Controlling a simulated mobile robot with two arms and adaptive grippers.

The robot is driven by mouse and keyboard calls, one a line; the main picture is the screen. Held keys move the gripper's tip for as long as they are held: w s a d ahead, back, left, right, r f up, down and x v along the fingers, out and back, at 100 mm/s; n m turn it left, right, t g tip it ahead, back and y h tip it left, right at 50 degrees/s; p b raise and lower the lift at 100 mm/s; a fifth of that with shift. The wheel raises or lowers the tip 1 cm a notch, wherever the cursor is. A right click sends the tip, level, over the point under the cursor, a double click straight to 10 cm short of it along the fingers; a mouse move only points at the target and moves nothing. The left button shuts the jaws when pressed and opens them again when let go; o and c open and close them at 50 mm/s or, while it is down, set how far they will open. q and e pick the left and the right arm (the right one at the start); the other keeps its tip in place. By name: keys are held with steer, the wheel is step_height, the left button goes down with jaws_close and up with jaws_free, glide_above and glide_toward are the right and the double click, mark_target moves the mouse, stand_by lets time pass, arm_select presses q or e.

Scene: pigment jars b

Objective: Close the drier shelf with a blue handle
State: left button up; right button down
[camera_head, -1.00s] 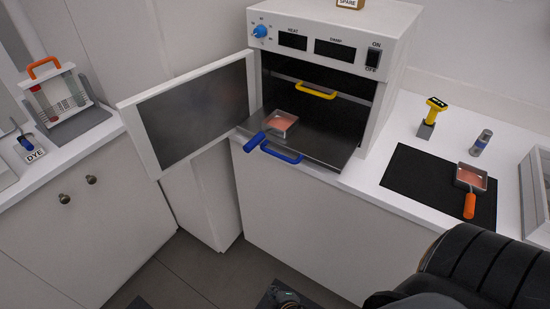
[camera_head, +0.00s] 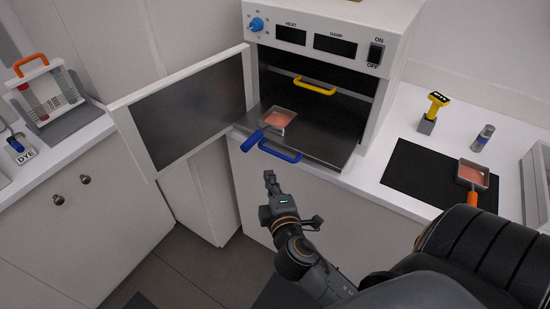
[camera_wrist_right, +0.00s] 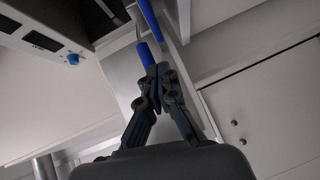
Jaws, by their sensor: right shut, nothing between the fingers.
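The drier shelf (camera_head: 325,151) with the blue handle (camera_head: 280,154) is pulled out of the drier (camera_head: 315,45). A pan of pink pigment (camera_head: 278,120) rests on it, its blue grip (camera_head: 252,141) sticking out over the front edge. My right gripper (camera_head: 268,177) is shut and empty, in front of and below the blue handle, apart from it in the head view. In the right wrist view the closed fingertips (camera_wrist_right: 158,72) appear near the blue parts; contact cannot be told. My left gripper is not in view.
The drier door (camera_head: 190,108) stands open to the left. An upper shelf with a yellow handle (camera_head: 314,86) is pushed in. On the right counter are a black mat (camera_head: 425,175), an orange-handled pan (camera_head: 473,176), a yellow tool (camera_head: 434,112) and a small jar (camera_head: 484,138).

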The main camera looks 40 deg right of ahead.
mark_target(310, 123)
steer(key=shift+w+d+f+p, duration=0.25)
steer(key=shift+w+d+p, duration=0.05)
steer(key=shift+w+d, duration=0.55)
steer(key=shift+w+d+f+p, duration=0.25)
steer(key=shift+w+d+p, duration=0.1)
steer(key=shift+w+d, duration=0.5)
steer(key=shift+w+d+f+p, duration=0.25)
steer(key=shift+w+d+p, duration=0.05)
steer(key=shift+w+d, duration=0.55)
steer(key=w+d, duration=0.2)
steer(key=d, duration=0.4)
steer(key=w+d, duration=0.3)
steer(key=d, duration=0.3)
steer(key=w+d, duration=0.2)
steer(key=d, duration=0.5)
steer(key=shift+w+r+b, duration=0.1)
steer(key=shift+w+b, duration=0.3)
steer(key=shift+r, duration=0.15)
steer(key=shift+d+r, duration=0.1)
steer(key=shift+d, duration=0.05)
